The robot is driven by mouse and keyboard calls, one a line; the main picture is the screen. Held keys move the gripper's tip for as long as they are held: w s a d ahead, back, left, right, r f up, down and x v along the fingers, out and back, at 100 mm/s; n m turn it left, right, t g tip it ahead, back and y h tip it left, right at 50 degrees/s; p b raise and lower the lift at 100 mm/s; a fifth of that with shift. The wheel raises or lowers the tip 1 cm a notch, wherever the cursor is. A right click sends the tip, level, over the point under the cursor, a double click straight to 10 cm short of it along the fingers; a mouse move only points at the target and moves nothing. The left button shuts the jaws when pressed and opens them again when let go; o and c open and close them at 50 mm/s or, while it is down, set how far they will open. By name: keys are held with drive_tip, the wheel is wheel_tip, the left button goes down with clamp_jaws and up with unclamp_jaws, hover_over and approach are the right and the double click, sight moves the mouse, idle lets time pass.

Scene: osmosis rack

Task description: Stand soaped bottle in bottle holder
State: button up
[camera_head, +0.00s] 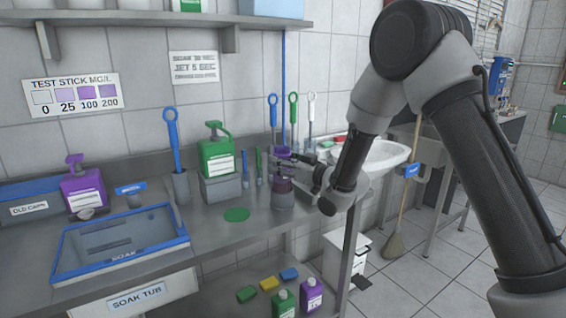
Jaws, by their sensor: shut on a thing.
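My gripper (300,170) reaches in from the right and is shut on a small purple bottle (283,186). The bottle looks upright. It is at the mouth of a short grey cup-like holder (283,202) on the steel counter, near the counter's front right part. The gripper fingers hide part of the bottle's upper half. I cannot tell how deep the bottle's base sits in the holder, or whether soap is on it.
A green pump bottle (217,158) stands on a grey block left of the holder. A blue-rimmed soak tub (180,239) is at left. Upright brushes (293,118) stand behind the holder; a white sink (375,157) is right.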

drive_tip(key=shift+f, duration=0.3)
idle(0.4)
drive_tip(key=o, duration=1.1)
drive_tip(key=o, duration=0.5)
drive_tip(key=v, duration=1)
idle(0.5)
